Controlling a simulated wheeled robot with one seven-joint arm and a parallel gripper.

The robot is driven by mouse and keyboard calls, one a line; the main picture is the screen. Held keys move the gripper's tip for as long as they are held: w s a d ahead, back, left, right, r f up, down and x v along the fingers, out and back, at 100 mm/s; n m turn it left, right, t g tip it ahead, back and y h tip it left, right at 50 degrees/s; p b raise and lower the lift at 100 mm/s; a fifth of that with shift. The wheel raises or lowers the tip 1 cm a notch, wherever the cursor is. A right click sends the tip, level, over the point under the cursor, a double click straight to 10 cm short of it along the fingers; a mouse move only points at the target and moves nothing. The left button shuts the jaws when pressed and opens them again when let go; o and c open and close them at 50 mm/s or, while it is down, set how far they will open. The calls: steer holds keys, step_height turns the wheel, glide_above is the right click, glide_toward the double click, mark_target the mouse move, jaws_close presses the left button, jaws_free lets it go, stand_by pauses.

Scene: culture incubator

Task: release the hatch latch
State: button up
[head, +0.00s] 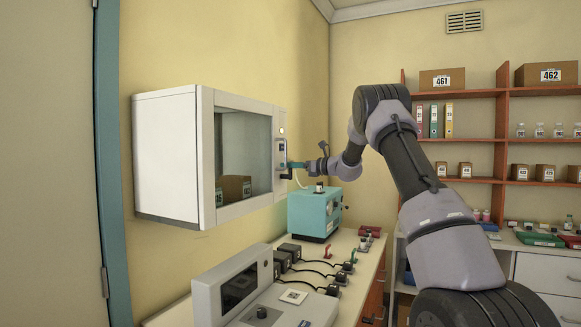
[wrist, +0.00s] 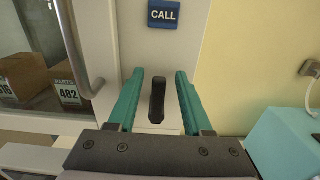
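The hatch is a white wall cabinet (head: 168,155) with a glass door (head: 245,150), which looks closed. The dark latch handle (wrist: 157,102) shows in the wrist view on the white frame, upright, between the two teal fingers of my gripper (wrist: 159,95). The fingers are apart, with a gap on each side of the latch, so my gripper is open around it. In the head view my gripper (head: 291,165) reaches the right edge of the cabinet front, and the latch is hard to make out there.
A curved metal door handle (wrist: 82,50) is left of my gripper. A blue CALL sign (wrist: 164,14) is above it. A teal box-shaped device (head: 314,212) stands on the counter below my arm. Boxes (wrist: 67,84) sit behind the glass.

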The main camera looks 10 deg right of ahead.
steer(key=v, duration=1.1)
steer(key=s+a+r+n+g+h, duration=0.1)
steer(key=s+a+n+g+h, duration=0.2)
steer(key=s, duration=0.5)
steer(key=s+a+r+n, duration=0.2)
steer(key=s+a+n, duration=0.15)
steer(key=s, duration=0.45)
steer(key=s+a+r+n+g+h, duration=0.1)
steer(key=s+a+n+g+h, duration=0.2)
steer(key=s, duration=0.6)
steer(key=s+d+f+n+t+h, duration=0.1)
steer(key=s+d+n+h, duration=0.1)
steer(key=s+n, duration=0.2)
steer(key=s+d+f+n+h, duration=0.2)
steer(key=s+n, duration=0.2)
steer(key=s, duration=0.7)
steer(key=s+d+f+n+t+h, duration=0.1)
steer(key=s+d+f+n+h, duration=0.1)
steer(key=s+n, duration=0.2)
steer(key=s, duration=0.3)
steer(key=shift+s+f+t+h, duration=0.25)
steer(key=shift+s+t+h, duration=0.05)
steer(key=shift+s, duration=0.1)
steer(key=shift+d, duration=0.1)
